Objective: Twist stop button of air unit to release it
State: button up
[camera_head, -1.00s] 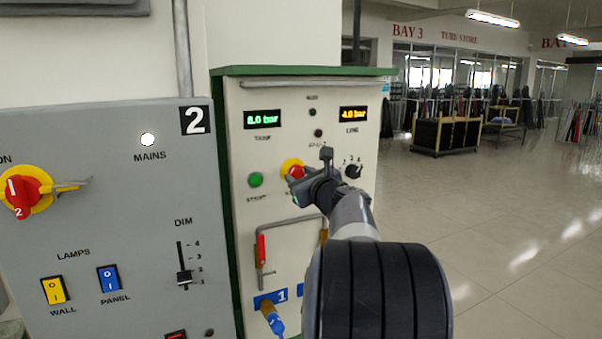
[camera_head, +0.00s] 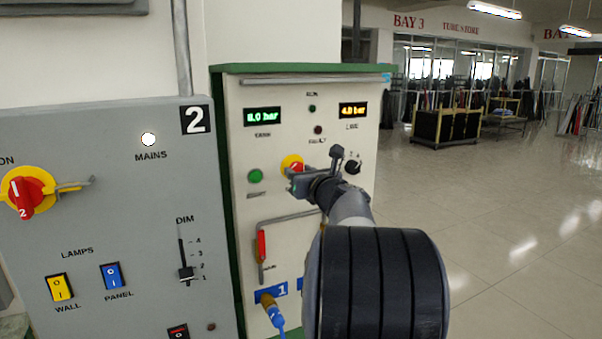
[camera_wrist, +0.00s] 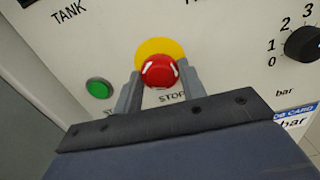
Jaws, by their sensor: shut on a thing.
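The air unit (camera_head: 240,90) is a cream panel with a green frame. Its red stop button (camera_wrist: 159,72) sits on a yellow disc (camera_wrist: 158,47) above the word STOP in the wrist view. In the head view the red button (camera_head: 297,168) is partly hidden by my gripper (camera_head: 296,181). In the wrist view my gripper (camera_wrist: 160,82) has one finger on each side of the red button and is shut on it. White marks show on the button's face.
A green start button (camera_head: 255,176) is left of the stop button. A black dial (camera_wrist: 304,44) is to the right. A red-handled lever (camera_head: 262,245) and blue hose (camera_head: 275,316) are below. The grey mains panel (camera_head: 110,200) stands at left; open floor lies right.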

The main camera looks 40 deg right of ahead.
jog(key=o, duration=0.5)
jog(key=shift+r, duration=0.15)
jog(key=o, duration=0.3)
jog(key=shift+w, duration=0.25)
jog(key=shift+o, duration=0.9)
jog(key=shift+s, duration=0.1)
jog(key=b+v, duration=0.2)
jog(key=v, duration=0.8)
jog(key=shift+s, duration=0.4)
jog(key=p+x, duration=0.2)
jog(key=x, duration=0.8)
jog(key=shift+w, duration=0.4)
